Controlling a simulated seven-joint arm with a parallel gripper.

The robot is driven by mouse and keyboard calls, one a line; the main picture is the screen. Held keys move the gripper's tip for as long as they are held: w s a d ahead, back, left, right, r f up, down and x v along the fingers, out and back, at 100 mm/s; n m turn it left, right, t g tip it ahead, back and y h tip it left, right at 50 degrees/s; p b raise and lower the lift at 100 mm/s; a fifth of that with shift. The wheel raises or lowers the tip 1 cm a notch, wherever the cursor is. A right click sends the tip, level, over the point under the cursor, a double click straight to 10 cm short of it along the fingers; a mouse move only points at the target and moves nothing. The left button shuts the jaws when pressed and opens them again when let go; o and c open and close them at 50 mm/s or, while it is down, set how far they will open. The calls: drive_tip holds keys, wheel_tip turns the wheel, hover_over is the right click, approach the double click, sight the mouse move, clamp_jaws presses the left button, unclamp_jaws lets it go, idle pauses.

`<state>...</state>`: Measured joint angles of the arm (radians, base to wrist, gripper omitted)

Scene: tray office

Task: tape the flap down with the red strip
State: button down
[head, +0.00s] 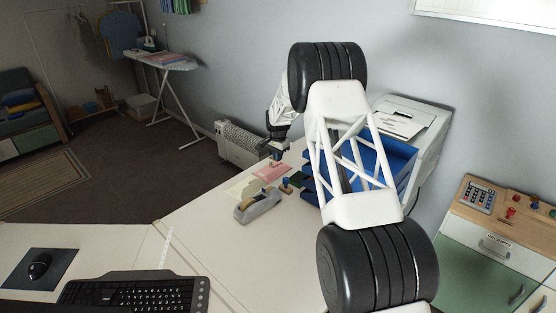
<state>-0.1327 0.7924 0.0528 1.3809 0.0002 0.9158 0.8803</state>
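My gripper (276,158) is small and dark in the head view, pointing down just above a flat pink piece (270,172) on the white desk. I cannot tell whether it touches the piece, or whether its fingers are open or shut. I cannot tell which of these has the flap. The red strip cannot be made out. A grey tape dispenser (263,204) stands just in front of the flat pieces.
A small dark and yellowish object (287,186) stands right of the dispenser. Blue stacked trays (403,160) and a white printer (425,118) are behind my arm. A keyboard (135,292) and a mouse (38,266) lie at front left. The desk left of the dispenser is clear.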

sight(278, 173)
drive_tip(key=shift+w+f, duration=0.1)
drive_tip(key=shift+w, duration=0.35)
drive_tip(key=shift+f, duration=0.2)
drive_tip(key=shift+f, duration=3)
drive_tip(key=shift+f, duration=0.35)
drive_tip(key=c, duration=1.3)
unclamp_jaws()
drive_tip(key=shift+r, duration=0.15)
